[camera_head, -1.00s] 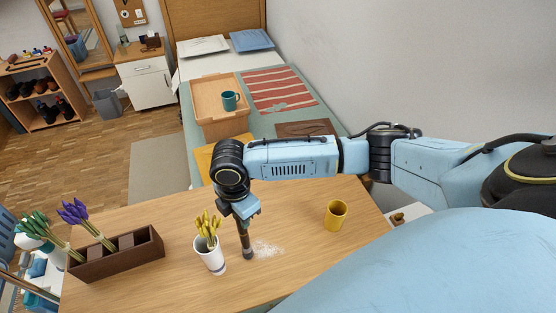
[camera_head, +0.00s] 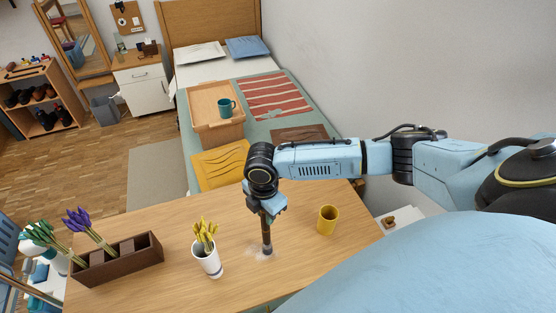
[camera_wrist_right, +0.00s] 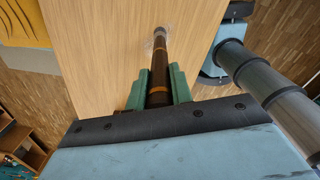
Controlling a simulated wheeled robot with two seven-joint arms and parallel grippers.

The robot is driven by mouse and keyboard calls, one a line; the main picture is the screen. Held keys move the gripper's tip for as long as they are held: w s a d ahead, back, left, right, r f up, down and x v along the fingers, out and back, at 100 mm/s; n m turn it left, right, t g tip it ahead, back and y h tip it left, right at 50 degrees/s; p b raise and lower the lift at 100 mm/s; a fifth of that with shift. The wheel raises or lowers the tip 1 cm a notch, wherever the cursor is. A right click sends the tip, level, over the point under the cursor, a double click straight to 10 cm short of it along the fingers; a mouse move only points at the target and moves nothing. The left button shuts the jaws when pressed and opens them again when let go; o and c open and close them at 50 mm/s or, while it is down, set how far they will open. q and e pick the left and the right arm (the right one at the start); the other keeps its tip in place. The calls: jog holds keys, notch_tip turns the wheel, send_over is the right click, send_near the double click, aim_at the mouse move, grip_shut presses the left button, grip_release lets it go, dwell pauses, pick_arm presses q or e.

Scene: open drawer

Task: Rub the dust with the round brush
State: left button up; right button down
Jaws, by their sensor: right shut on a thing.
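My right gripper (camera_head: 266,208) is shut on the round brush (camera_head: 267,232), which has a dark brown handle and points down with a slight tilt. The brush's tip is at the white dust (camera_head: 255,252) on the wooden table (camera_head: 150,278). Some dust shows around the tip, and the tip hides part of it. In the right wrist view the brush (camera_wrist_right: 160,60) runs out from between the green fingers (camera_wrist_right: 158,88), and its far end meets a faint pale patch on the table. My left gripper is not in view.
A white vase with yellow flowers (camera_head: 208,264) stands left of the brush. A yellow cup (camera_head: 328,220) stands to the right. A brown planter box (camera_head: 120,262) with purple flowers is at the left. The bed with a tray (camera_head: 205,105) is behind the table.

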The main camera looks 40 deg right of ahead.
jog(key=s+d+r+p, duration=0.1)
jog(key=d+r+p, duration=0.2)
jog(key=r, duration=0.5)
jog(key=shift+d+p, duration=0.15)
jog(key=shift+p, duration=0.15)
dwell(0.3)
dwell(0.4)
